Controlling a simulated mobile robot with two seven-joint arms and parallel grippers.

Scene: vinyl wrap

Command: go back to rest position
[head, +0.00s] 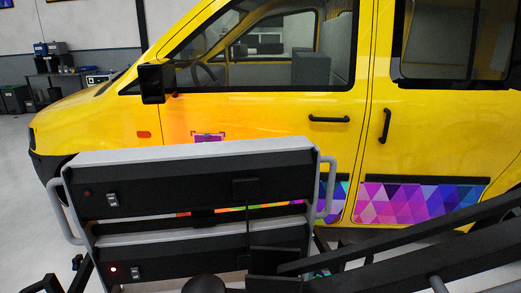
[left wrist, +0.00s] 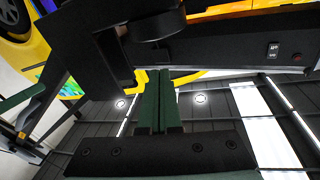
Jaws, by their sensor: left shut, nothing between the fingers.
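My left gripper (left wrist: 159,76) shows in the left wrist view as two dark green fingers closed together, with nothing between them. A black panel with a switch (left wrist: 272,50) and a small red light lies beyond and to the right of the fingertips, apart from them. In the head view I cannot make out the left gripper's fingers. My right gripper is in neither view.
A heat-lamp stand with an upper panel (head: 190,193) and a lower panel (head: 150,262) stands close before a yellow van (head: 250,115). The lower panel's red light is lit. Patterned vinyl (head: 415,202) covers the van's lower side. A bench (head: 62,75) stands far left.

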